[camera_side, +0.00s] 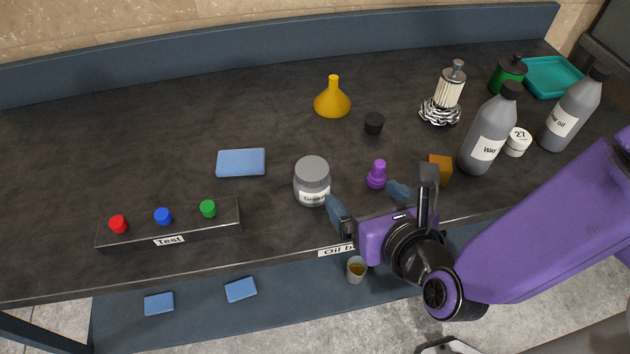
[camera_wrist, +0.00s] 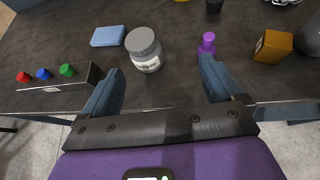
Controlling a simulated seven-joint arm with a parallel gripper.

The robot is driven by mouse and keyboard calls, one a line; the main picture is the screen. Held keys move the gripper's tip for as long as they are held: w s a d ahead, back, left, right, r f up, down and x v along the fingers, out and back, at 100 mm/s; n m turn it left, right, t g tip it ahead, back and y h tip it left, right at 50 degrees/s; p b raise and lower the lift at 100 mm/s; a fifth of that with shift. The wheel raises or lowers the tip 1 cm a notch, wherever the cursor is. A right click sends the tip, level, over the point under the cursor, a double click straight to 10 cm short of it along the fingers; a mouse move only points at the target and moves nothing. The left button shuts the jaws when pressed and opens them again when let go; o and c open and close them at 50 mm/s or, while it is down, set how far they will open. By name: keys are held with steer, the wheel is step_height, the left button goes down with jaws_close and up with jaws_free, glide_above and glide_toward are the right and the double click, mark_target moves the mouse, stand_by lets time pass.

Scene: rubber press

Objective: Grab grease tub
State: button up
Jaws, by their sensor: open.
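The grease tub (camera_side: 312,182) is a grey jar with a ribbed lid and a white label. It stands upright on the dark bench near the front edge. It also shows in the wrist view (camera_wrist: 145,50), ahead of and between my fingers, closer to the left one. My gripper (camera_side: 368,200) is open and empty, with blue fingers spread wide. In the side view it is to the right of the tub and nearer the bench's front edge, apart from it.
A purple bottle-like piece (camera_side: 376,175) stands just right of the tub, near my right finger. An orange block (camera_side: 440,168) and grey bottles (camera_side: 486,135) stand further right. A blue sponge (camera_side: 241,162) and a button box (camera_side: 170,228) are at the left.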

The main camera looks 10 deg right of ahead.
mark_target(309, 167)
steer(key=shift+n+y, duration=0.4)
steer(key=shift+n, duration=0.3)
steer(key=a+x, duration=0.1)
steer(key=x, duration=0.4)
steer(key=a+x, duration=0.1)
steer(key=x, duration=0.5)
steer(key=a+x, duration=0.1)
steer(key=x, duration=0.5)
steer(key=shift+s+f, duration=0.15)
steer(key=shift+s, duration=0.15)
steer(key=c, duration=1.3)
